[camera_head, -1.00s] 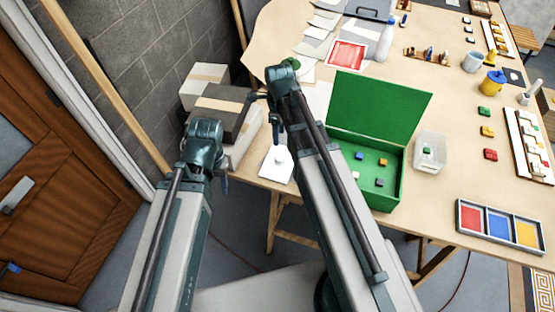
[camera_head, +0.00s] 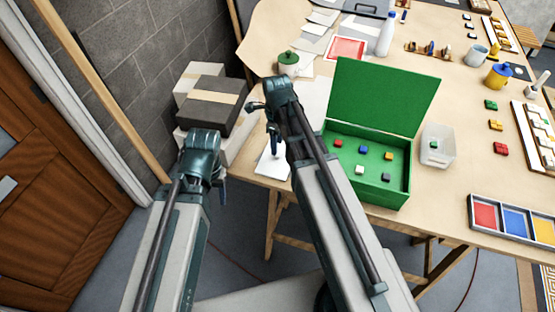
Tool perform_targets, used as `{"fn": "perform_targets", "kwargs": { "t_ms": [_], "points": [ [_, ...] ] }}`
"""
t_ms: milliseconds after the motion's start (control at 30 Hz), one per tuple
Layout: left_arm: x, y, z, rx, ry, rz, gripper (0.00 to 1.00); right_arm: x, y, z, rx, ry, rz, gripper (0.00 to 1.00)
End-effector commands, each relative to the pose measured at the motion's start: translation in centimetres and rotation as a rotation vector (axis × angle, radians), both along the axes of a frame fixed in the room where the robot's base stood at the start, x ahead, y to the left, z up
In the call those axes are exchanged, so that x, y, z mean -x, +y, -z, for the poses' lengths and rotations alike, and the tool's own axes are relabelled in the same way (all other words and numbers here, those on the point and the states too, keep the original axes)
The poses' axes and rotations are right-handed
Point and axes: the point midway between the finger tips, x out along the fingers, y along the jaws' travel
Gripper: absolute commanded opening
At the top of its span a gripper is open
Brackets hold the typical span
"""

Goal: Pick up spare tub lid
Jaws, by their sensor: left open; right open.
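A flat white piece (camera_head: 268,168), which may be the spare tub lid, lies at the table's near left edge. It is partly hidden by my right gripper (camera_head: 273,138), which is open and over it in the picture. I cannot tell whether they touch. My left gripper (camera_head: 222,188) is open, lower left, off the table edge, and seen mostly from behind. A clear tub (camera_head: 437,147) with a green tile inside stands right of the green box. A white pot with a green lid (camera_head: 288,58) stands at the back left.
An open green box (camera_head: 378,188) with several coloured tiles stands beside my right arm. A tray (camera_head: 515,222) of red, blue and yellow sits at the right. Stacked boxes (camera_head: 212,105) stand by the wall. A white bottle (camera_head: 386,36) stands at the back.

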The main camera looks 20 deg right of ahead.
Motion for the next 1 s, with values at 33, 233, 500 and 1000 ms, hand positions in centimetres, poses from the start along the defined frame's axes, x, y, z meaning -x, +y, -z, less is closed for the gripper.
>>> {"fn": "perform_targets", "kwargs": {
  "t_ms": [33, 233, 500, 1000],
  "points": [
    [0.0, 0.0, 0.6, 0.0, 0.0, 0.0, 0.58, 0.0, 0.0, 0.7, 0.0, 0.0, 0.0, 0.53],
    [0.0, 0.0, 3.1, 0.0, 0.0, 0.0, 0.58, 0.1, -0.2, 3.1, 0.0, 0.0, 0.0, 0.53],
    [0.0, 0.0, 5.1, 0.0, 0.0, 0.0, 0.58, 0.1, -0.2, 5.1, 0.0, 0.0, 0.0, 0.53],
    [0.0, 0.0, 4.9, 0.0, 0.0, 0.0, 0.58, 0.1, -0.2, 4.9, 0.0, 0.0, 0.0, 0.0]
  ]
}}
